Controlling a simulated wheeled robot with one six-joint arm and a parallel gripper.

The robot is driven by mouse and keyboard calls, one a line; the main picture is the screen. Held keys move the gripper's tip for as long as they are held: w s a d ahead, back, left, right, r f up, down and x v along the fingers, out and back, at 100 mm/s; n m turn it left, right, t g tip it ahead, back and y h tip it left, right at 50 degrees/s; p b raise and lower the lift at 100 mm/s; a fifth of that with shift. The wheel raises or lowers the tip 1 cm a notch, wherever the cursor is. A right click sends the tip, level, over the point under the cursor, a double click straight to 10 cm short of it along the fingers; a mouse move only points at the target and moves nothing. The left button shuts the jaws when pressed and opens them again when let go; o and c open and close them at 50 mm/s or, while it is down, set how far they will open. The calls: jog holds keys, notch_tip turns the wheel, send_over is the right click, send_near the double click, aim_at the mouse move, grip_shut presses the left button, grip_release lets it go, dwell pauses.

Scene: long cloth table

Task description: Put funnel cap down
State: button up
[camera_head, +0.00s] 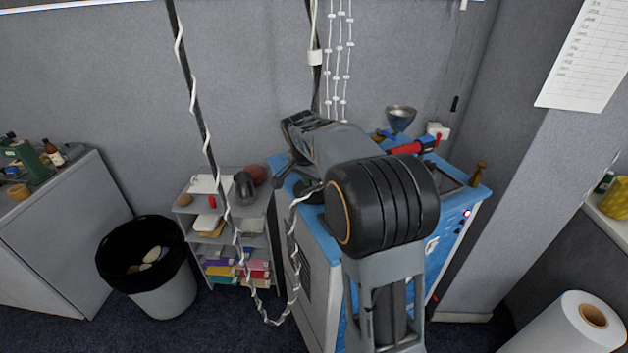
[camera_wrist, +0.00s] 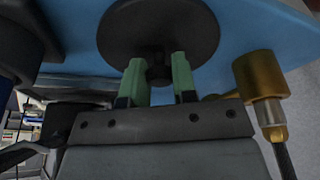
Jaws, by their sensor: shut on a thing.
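The funnel cap (camera_wrist: 160,30) shows in the wrist view as a dark round disc with a short knob. My gripper (camera_wrist: 160,75) has its two green fingers closed on that knob. Blue surface fills the view behind the disc; I cannot tell whether the cap touches it. In the head view my arm's large black joint and grey link cover much of the blue-topped cabinet (camera_head: 315,229), and I cannot make out the fingertips there. A funnel-shaped metal cup (camera_head: 401,117) stands at the back of the cabinet top.
Red-handled tools (camera_head: 415,146) and a small brass item (camera_head: 480,172) lie or stand on the cabinet top. A brass fitting (camera_wrist: 259,75) is close right of my fingers. A grey shelf (camera_head: 183,207) and black-lined bin (camera_head: 165,290) stand left. A spiral-wrapped cable (camera_head: 195,95) hangs nearby.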

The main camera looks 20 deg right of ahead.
aim_at(307, 195)
jog(key=shift+f, duration=0.15)
jog(key=o, duration=0.9)
jog(key=v, duration=1.2)
jog(key=shift+r, duration=0.2)
jog(key=shift+s+d, duration=0.1)
